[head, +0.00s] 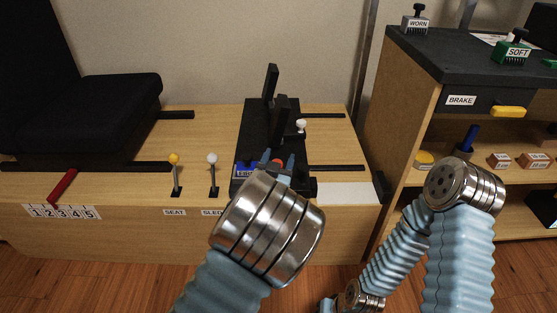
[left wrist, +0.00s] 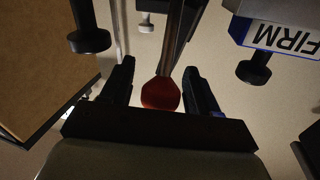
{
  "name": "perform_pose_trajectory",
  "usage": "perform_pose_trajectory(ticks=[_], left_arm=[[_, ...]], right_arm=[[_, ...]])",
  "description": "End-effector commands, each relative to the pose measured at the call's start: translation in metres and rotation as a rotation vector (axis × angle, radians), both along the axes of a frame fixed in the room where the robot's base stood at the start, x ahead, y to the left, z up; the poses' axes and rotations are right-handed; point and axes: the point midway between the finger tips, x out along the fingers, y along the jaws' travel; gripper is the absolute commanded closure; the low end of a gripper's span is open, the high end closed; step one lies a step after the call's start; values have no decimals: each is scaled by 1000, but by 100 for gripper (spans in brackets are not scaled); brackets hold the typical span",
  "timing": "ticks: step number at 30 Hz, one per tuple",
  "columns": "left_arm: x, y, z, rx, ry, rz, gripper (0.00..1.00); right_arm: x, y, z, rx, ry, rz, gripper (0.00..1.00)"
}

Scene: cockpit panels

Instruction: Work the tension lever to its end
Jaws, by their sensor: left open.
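A lever with a red knob stands by the black pedal unit (head: 262,130); no label naming it as the tension lever is readable. In the left wrist view the red knob (left wrist: 161,93) sits on a metal shaft, between the two dark fingers of my left gripper (left wrist: 160,88). The fingers are spread, with a gap on each side of the knob. In the head view my left gripper (head: 272,167) is at the front of the pedal unit, and its wrist hides part of it. My right arm shows at the right, but its gripper is out of view.
A block labelled FIRM (left wrist: 285,30) is close beside the left gripper. Yellow (head: 175,158) and white (head: 213,159) knobbed levers stand to the left, with a red lever (head: 64,184) over a numbered scale farther left. A shelf cabinet (head: 400,125) stands at right.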

Motion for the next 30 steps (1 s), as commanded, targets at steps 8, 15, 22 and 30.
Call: perform_pose_trajectory(ticks=[8, 15, 22, 30], left_arm=[[0, 0, 0, 0, 0, 0, 72], [-1, 0, 0, 0, 0, 0, 100], [0, 0, 1, -1, 10, 0, 100], [10, 1, 9, -3, 111, 2, 100]], right_arm=[[0, 0, 0, 0, 0, 0, 57], [0, 0, 0, 0, 0, 0, 57], [0, 0, 2, 0, 0, 0, 57], [1, -2, 20, -5, -4, -3, 57]])
